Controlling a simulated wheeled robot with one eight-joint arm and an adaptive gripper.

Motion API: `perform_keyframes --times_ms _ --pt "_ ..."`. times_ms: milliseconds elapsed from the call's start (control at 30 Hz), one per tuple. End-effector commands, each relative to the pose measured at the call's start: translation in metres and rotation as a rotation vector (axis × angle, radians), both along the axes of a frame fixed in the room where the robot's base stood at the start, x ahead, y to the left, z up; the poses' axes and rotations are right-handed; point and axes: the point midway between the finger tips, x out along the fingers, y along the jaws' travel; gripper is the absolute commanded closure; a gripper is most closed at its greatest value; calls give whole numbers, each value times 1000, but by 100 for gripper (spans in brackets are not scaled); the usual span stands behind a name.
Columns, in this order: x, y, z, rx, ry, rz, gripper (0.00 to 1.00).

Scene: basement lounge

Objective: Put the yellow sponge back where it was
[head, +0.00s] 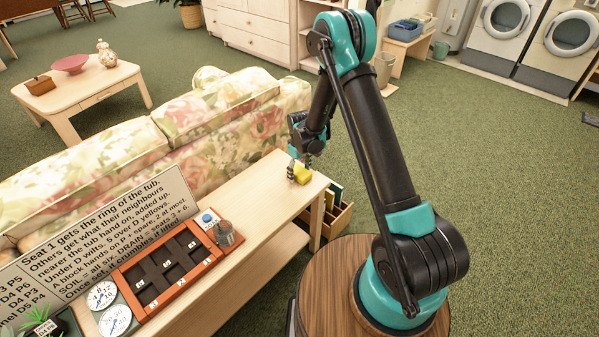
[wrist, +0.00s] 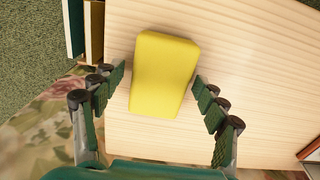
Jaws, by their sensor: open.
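The yellow sponge (head: 302,173) lies on the light wooden console table (head: 262,197) behind the floral sofa, near the table's right end. In the wrist view the sponge (wrist: 163,74) lies flat on the pale wood between the fingers. My gripper (head: 299,160) is over the sponge, and in the wrist view my gripper (wrist: 158,85) is open, with a finger on each side. A gap shows between each finger and the sponge. Part of the sponge is hidden behind my fingers in the head view.
A red-framed board with dark slots (head: 168,263) stands on the table's left part, with a text sign (head: 100,235) behind it and a grey object (head: 226,234) beside it. White dials (head: 115,320) lie further left. A wooden crate (head: 335,221) stands below the table's right end.

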Motion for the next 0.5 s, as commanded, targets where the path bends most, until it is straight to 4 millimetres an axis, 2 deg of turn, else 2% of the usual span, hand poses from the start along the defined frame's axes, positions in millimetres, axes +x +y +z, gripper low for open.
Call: perform_keyframes --times_ms 233,500 --pt "0 0 17 0 0 0 27" --pt "-1 0 68 0 0 0 27"
